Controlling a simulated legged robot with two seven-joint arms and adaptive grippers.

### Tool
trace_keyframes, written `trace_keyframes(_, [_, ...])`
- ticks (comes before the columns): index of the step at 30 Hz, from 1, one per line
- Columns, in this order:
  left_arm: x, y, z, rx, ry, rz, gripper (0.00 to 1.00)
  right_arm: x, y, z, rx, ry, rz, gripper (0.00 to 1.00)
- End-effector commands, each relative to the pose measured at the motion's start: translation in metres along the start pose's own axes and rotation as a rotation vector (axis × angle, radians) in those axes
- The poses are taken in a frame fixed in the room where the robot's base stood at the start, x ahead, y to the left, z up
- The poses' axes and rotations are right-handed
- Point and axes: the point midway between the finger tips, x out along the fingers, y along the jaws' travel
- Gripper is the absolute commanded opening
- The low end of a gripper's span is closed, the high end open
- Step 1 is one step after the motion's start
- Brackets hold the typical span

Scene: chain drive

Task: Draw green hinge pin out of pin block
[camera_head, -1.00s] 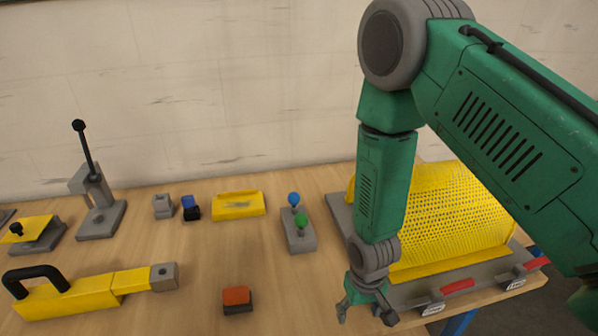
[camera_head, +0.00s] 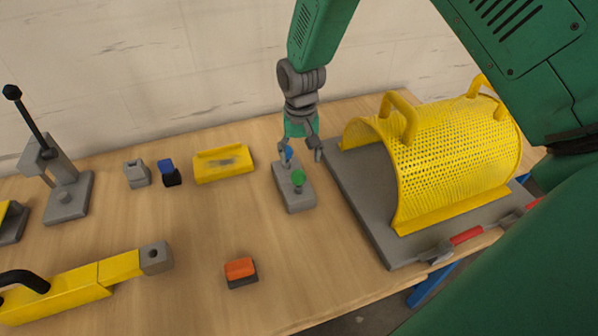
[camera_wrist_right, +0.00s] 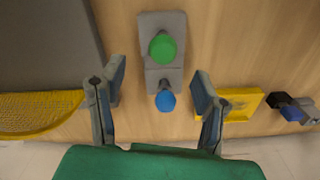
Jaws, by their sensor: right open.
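The grey pin block (camera_head: 297,203) stands on the wooden table. The green hinge pin (camera_head: 298,178) sits upright in its near part, and a blue-headed pin (camera_head: 288,152) sits in its far part. In the right wrist view the green pin (camera_wrist_right: 162,47) is above the blue pin (camera_wrist_right: 165,101) on the block (camera_wrist_right: 160,19). My right gripper (camera_head: 301,158) is open and empty over the far end of the block. Its fingers stand apart on either side of the pins' line, nearer the blue pin, with no visible contact. My left gripper is out of view.
A yellow perforated guard (camera_head: 450,150) on a grey base (camera_head: 375,215) stands to the right. A yellow tray (camera_head: 222,165) and small blue-black (camera_head: 170,174) and grey (camera_head: 137,174) parts lie left. An orange-topped block (camera_head: 240,271) is nearer; the table around it is clear.

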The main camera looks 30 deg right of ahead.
Motion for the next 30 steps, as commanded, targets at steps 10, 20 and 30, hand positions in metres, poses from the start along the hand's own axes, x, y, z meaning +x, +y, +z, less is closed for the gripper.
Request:
trace_keyframes(10, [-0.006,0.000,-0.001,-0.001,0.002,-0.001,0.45,0.069,0.002,0.001,0.000,-0.002,0.000,0.57])
trace_keyframes(20, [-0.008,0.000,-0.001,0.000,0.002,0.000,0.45,0.098,0.002,-0.001,0.000,0.000,-0.001,0.57])
trace_keyframes(30, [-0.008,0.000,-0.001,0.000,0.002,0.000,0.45,0.099,0.000,0.000,-0.001,0.001,0.000,0.36])
